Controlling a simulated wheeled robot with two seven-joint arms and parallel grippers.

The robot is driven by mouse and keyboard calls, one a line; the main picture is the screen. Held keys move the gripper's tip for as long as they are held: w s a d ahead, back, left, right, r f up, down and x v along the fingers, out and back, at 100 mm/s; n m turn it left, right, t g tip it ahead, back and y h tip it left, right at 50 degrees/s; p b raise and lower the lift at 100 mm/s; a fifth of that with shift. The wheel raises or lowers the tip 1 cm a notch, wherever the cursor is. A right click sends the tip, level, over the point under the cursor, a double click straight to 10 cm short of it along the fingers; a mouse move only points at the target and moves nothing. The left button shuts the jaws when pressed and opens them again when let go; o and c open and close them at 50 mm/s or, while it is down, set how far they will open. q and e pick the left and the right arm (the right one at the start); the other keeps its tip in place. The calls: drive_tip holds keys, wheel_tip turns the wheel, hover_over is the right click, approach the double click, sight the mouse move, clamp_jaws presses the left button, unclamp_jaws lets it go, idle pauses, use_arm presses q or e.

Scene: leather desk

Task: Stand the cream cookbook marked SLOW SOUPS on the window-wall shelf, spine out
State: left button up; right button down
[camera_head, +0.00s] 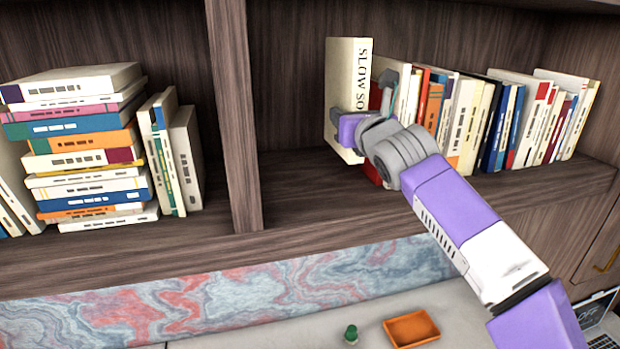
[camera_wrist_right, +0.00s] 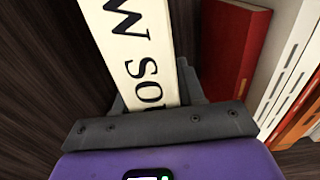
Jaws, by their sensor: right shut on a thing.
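My right gripper (camera_wrist_right: 160,105) is shut on the spine of the cookbook (camera_wrist_right: 133,45), low down, and covers the end of the title. The gripper also shows in the head view (camera_head: 352,122). My left gripper is not in view.
A red book (camera_wrist_right: 230,50) stands just right of the cookbook, with several more books beyond it. A wooden divider (camera_head: 233,110) is on the left, with free shelf between it and the cookbook. Below are an orange tray (camera_head: 411,328) and a small green object (camera_head: 351,334).

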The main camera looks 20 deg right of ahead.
drive_tip(key=shift+s+r, duration=0.4)
drive_tip(key=shift+r, duration=0.1)
drive_tip(key=shift+s+f, duration=0.6)
drive_tip(key=shift+s, duration=0.15)
drive_tip(key=f, duration=0.4)
drive_tip(key=shift+w+f, duration=0.1)
drive_tip(key=shift+w, duration=0.3)
drive_tip(key=shift+s+f+b, duration=0.2)
drive_tip(key=shift+f+b, duration=0.15)
drive_tip(key=shift+b, duration=0.2)
drive_tip(key=shift+w+f+b, duration=0.15)
drive_tip(key=shift+f+b, duration=0.25)
drive_tip(key=shift+f, duration=0.15)
wheel_tip(320, 180, down, 3)
drive_tip(key=shift+r+b, duration=0.15)
drive_tip(key=shift+b, duration=1)
drive_tip(key=c, duration=0.7)
unclamp_jaws()
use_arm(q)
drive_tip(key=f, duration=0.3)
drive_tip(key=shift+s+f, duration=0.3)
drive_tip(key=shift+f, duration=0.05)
